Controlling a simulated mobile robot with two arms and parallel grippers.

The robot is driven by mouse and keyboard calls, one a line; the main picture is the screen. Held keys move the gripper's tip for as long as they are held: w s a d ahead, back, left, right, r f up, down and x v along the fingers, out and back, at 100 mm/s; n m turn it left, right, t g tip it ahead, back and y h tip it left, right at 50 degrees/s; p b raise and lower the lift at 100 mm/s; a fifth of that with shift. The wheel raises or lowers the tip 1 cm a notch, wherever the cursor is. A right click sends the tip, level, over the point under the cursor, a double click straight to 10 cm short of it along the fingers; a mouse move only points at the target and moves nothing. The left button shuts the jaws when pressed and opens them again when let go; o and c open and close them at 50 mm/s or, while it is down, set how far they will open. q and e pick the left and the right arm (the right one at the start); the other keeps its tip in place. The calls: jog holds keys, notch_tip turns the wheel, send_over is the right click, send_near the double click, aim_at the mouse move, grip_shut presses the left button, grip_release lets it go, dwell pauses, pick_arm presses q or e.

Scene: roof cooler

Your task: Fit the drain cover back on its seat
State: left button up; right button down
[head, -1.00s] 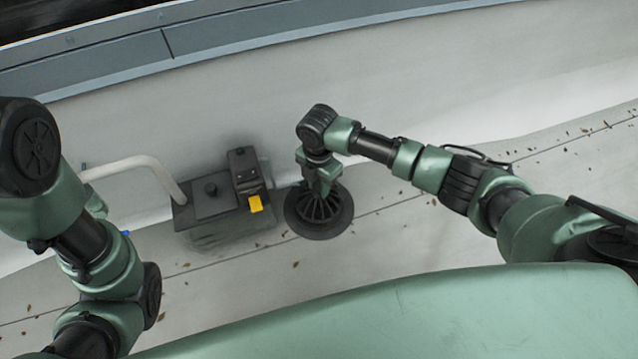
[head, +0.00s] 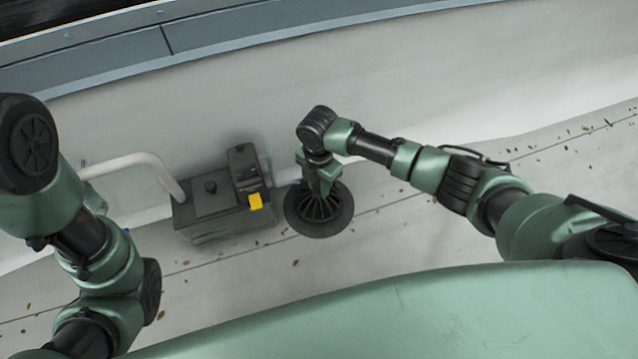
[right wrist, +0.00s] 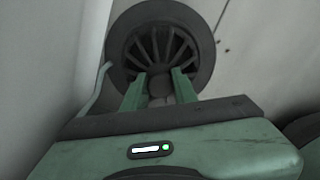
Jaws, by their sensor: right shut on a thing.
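The drain cover (head: 318,213) is a dark round dome with radial ribs. It also shows in the right wrist view (right wrist: 143,45). A wide dark ring (head: 341,222) surrounds it on the roof floor; I cannot tell whether this is the cover's own flange or the seat. My right gripper (head: 322,190) comes down over the cover from above. In the right wrist view its two green fingers (right wrist: 160,82) are shut on the cover's middle, which they partly hide. Any gap beneath the cover cannot be seen. My left gripper is out of view; only its arm shows.
A dark box (head: 218,208) with a raised block and a yellow tab (head: 255,201) stands just left of the cover. A pale pipe (head: 140,162) runs from it to the left. A grey parapet (head: 230,45) lies behind. Dry leaves dot the open floor at right.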

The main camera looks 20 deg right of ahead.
jog(key=shift+f, duration=0.4)
jog(key=c, duration=1)
grip_release()
jog(key=shift+c, duration=0.2)
jog(key=o, duration=0.5)
